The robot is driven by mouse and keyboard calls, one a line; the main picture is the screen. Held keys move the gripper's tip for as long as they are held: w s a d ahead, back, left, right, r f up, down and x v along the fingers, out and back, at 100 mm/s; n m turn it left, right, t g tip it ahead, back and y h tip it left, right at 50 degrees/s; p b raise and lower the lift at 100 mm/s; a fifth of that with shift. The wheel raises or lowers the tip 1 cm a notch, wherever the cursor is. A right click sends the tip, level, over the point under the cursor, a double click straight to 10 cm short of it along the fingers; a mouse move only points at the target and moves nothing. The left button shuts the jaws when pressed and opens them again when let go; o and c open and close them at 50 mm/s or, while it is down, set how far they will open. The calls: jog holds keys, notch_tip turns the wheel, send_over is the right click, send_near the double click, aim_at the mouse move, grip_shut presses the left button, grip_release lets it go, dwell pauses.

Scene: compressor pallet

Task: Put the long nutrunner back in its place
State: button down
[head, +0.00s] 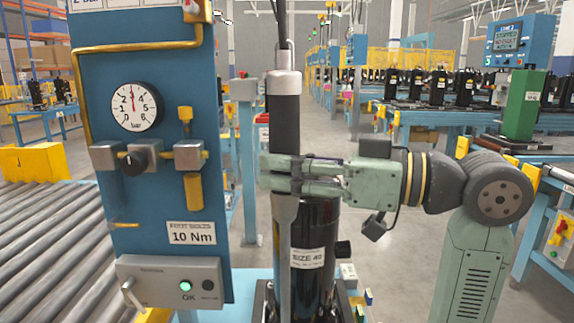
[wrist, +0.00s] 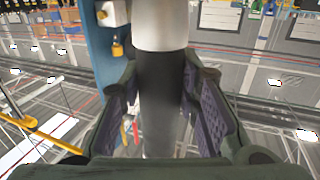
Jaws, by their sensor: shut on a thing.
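The long nutrunner (head: 284,112) is a tall upright tool with a dark grip, a grey top collar and a slim grey lower shaft. It hangs from dark cables at its top. My gripper (head: 276,173) is shut around its middle from the right. In the wrist view the nutrunner (wrist: 160,95) stands between the two padded fingers (wrist: 160,80). Its lower end is in front of a black compressor (head: 316,245) labelled SIZE 40; I cannot tell whether it touches anything there. No empty holder for it is clearly visible.
A blue panel (head: 150,75) with a pressure gauge (head: 136,107), a 10 Nm label and a control box (head: 170,283) with a lit green OK lamp stands close on the left. A roller conveyor (head: 45,245) lies beyond it. A green unit (head: 523,105) stands at the right.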

jog(key=shift+f+b, duration=0.35)
jog(key=shift+f, duration=0.1)
jog(key=c, duration=1.4)
grip_release()
jog(key=shift+r, duration=0.1)
jog(key=shift+c, duration=0.2)
jog(key=o, duration=0.3)
jog(key=shift+f, duration=0.2)
jog(key=v, duration=1.2)
jog(key=shift+r, duration=0.1)
jog(key=shift+s, duration=0.1)
